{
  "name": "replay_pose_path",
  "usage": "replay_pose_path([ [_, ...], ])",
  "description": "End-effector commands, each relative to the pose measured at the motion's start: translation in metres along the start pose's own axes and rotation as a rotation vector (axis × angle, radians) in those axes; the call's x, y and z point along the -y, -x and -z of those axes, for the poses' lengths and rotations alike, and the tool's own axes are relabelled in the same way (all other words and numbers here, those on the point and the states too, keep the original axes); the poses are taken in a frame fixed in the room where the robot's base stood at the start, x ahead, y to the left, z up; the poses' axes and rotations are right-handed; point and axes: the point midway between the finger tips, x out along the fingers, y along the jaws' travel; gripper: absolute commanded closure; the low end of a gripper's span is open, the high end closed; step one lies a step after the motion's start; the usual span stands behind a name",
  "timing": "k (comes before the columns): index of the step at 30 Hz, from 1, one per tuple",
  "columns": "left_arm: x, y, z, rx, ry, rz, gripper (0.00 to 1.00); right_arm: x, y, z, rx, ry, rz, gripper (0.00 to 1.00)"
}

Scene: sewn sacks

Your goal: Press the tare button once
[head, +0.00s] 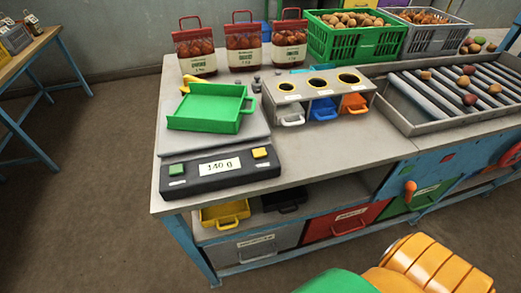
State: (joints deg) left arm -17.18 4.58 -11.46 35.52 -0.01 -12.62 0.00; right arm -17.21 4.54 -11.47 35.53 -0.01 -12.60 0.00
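A dark scale (218,168) with a grey weighing plate stands at the left end of the workbench. Its display (220,166) reads 140 g. A green button (176,170) is on the left of its front panel and a yellow button (261,153) is on the right. The small labels below the buttons are too small to read, so I cannot tell which is tare. A green tray (207,121) with a handle rests on the plate. Neither of my grippers is in view.
A yellow scoop (212,88) lies behind the tray. Small weights (255,84) stand near the holed rack (323,84). Several filled sacks (245,50), a green crate (352,42) and a roller tray (452,90) are farther back. The bench top (350,143) before the rack is clear.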

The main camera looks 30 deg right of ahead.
Motion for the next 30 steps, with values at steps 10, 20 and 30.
replay_pose_path([
  [10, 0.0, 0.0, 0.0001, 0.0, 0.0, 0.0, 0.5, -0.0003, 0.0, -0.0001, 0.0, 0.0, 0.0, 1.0],
  [20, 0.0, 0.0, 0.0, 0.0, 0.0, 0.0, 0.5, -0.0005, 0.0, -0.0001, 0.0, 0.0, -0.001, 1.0],
  [30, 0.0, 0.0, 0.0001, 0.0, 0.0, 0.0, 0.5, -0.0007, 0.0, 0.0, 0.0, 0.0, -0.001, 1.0],
])
